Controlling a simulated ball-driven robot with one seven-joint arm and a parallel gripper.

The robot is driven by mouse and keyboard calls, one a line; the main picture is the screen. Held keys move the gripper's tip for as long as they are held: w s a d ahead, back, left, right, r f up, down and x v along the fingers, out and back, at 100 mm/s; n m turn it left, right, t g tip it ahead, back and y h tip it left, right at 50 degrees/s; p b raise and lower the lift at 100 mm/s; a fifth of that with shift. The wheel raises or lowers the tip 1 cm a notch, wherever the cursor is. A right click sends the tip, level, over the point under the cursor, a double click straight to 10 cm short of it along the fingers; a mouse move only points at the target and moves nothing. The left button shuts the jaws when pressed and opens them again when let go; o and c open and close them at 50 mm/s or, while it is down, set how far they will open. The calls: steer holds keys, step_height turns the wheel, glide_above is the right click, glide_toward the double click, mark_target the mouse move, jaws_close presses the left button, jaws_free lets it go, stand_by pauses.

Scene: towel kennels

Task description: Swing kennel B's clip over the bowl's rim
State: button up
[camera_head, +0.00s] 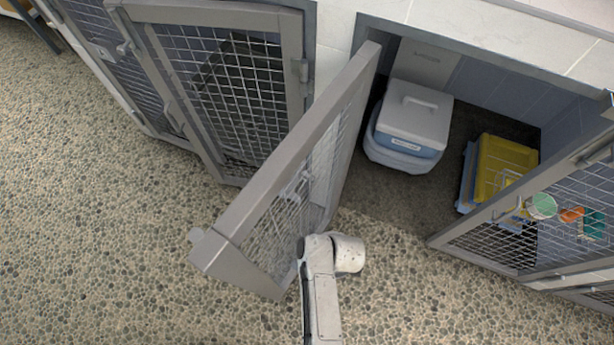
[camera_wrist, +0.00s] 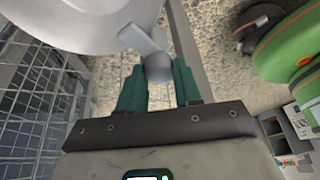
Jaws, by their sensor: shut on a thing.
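In the wrist view my gripper's two dark green fingers (camera_wrist: 160,88) are shut on the rounded grey end of a clip (camera_wrist: 143,40). The clip's flat upper part lies against the rim of a large pale grey bowl (camera_wrist: 75,18) at the top left. I cannot tell whether it hooks over the rim or only overlaps it in the picture. In the head view a kennel door (camera_head: 290,185) stands swung out, with my white arm at its lower end. My gripper, the clip and the bowl cannot be made out there. No kennel letter is readable.
The open kennel holds a white-and-blue box (camera_head: 412,115) and a yellow-and-blue stack (camera_head: 503,165). Another mesh door (camera_head: 225,90) is at left and mesh panels (camera_head: 560,215) at right. The pebbled floor (camera_head: 110,250) is clear. A green-and-orange round thing (camera_wrist: 292,50) shows in the wrist view.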

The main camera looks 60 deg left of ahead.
steer(key=shift+d+f, duration=0.1)
steer(key=o, duration=1)
steer(key=shift+o, duration=0.2)
steer(key=p+v, duration=0.3)
steer(key=v, duration=0.8)
